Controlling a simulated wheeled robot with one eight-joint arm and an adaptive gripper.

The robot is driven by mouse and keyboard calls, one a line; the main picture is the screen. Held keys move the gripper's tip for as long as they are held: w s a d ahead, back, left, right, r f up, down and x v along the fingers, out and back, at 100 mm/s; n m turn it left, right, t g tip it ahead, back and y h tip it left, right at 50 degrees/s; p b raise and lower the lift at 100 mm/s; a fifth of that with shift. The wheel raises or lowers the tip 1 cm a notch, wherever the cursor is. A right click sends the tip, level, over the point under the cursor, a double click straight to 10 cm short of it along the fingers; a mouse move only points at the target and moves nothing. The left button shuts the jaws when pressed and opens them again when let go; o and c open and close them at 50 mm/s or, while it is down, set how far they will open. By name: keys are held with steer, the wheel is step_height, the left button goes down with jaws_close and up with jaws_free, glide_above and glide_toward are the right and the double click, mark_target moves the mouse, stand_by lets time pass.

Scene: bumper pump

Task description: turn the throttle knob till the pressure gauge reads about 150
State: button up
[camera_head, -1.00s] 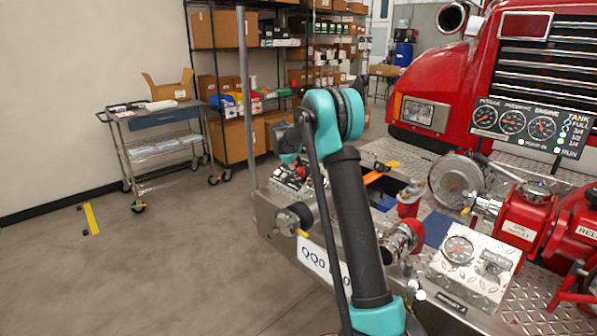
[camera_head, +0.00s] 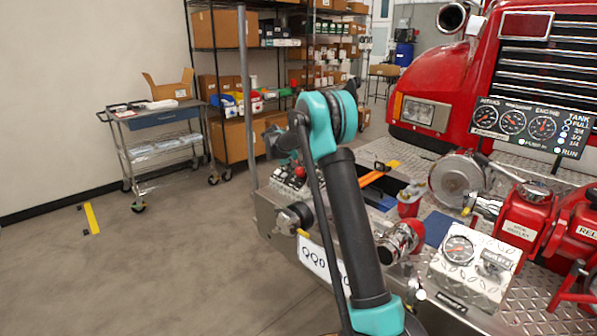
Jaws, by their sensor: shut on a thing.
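The gauge panel (camera_head: 532,125) stands at the right in front of the red truck, with intake, pressure and engine dials. The pressure gauge (camera_head: 512,121) is the middle dial; its needle is too small to read surely. A small red knob (camera_head: 300,172) shows on the lever panel (camera_head: 289,184) at the left end of the metal deck; I cannot tell whether it is the throttle knob. My teal and black arm rises in the middle and bends back and left at its elbow. My gripper's fingers are hidden behind the arm, and so is anything between them.
A tilted silver box with a gauge (camera_head: 459,249) stands on the deck beside red pump parts (camera_head: 525,217). A round metal cap (camera_head: 457,180) and red fittings (camera_head: 402,240) are near my arm. A grey post (camera_head: 246,95) rises at the deck's left end.

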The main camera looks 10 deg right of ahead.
steer(key=m, duration=0.3)
steer(key=shift+m, duration=0.4)
steer(key=shift+a+m+g+h, duration=0.1)
steer(key=shift+m+g+h, duration=0.3)
steer(key=shift+m, duration=1.4)
steer(key=o, duration=1.1)
steer(key=shift+o, duration=0.2)
steer(key=v, duration=1.2)
steer(key=shift+f, duration=0.1)
